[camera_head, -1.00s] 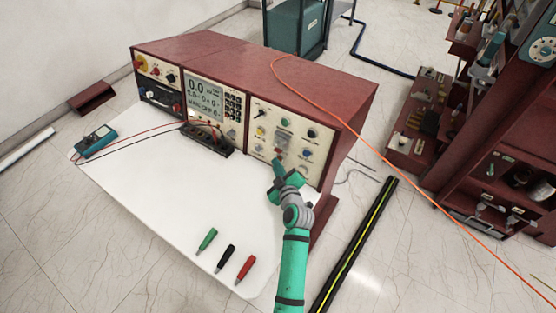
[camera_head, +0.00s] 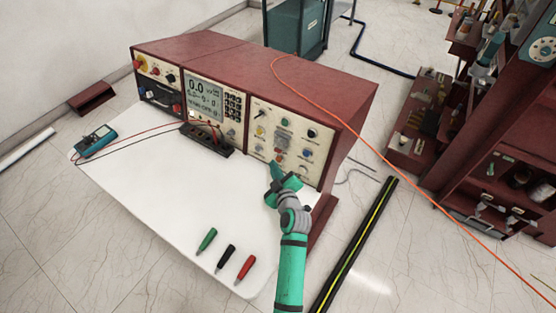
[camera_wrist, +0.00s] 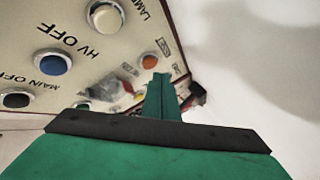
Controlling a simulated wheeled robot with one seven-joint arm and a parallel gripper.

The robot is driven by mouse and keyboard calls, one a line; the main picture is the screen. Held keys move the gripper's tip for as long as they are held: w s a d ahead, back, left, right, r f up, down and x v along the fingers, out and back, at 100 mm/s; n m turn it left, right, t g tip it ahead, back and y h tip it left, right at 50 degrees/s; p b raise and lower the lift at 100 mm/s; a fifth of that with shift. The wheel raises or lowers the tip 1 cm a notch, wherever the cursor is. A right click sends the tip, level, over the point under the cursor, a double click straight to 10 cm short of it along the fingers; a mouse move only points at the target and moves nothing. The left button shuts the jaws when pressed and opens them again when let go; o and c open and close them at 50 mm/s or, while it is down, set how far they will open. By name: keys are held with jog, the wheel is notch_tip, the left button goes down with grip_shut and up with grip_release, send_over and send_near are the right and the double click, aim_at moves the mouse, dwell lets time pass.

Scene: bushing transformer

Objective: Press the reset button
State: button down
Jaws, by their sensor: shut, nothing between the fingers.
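The control panel (camera_head: 262,145) is the right-hand cream face of a dark red console, with several knobs and buttons. In the wrist view it shows tilted (camera_wrist: 110,50), with a white button (camera_wrist: 105,16) near the "LAMP" lettering, a blue button (camera_wrist: 55,62) by "HV OFF", a dark button (camera_wrist: 15,100) by "MAIN OFF", and an orange button (camera_wrist: 150,61). I cannot read a reset label on any of them. My gripper (camera_head: 275,168) is shut and empty in front of the panel's lower part. In the wrist view its green fingertips (camera_wrist: 162,82) overlap the area just below the orange button; contact cannot be told.
A display (camera_head: 204,96) and a black terminal strip (camera_head: 206,140) are left of the panel. Green (camera_head: 207,240), black (camera_head: 226,258) and red (camera_head: 245,268) probes lie on the white tabletop (camera_head: 165,195). An orange cable (camera_head: 360,135) crosses the console's top right.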

jog(key=shift+s+a+r, duration=0.3)
jog(key=shift+s+a, duration=0.45)
jog(key=shift+s, duration=0.2)
jog(key=shift+s+a+r, duration=0.3)
jog(key=shift+s+a, duration=0.4)
jog(key=shift+s, duration=0.25)
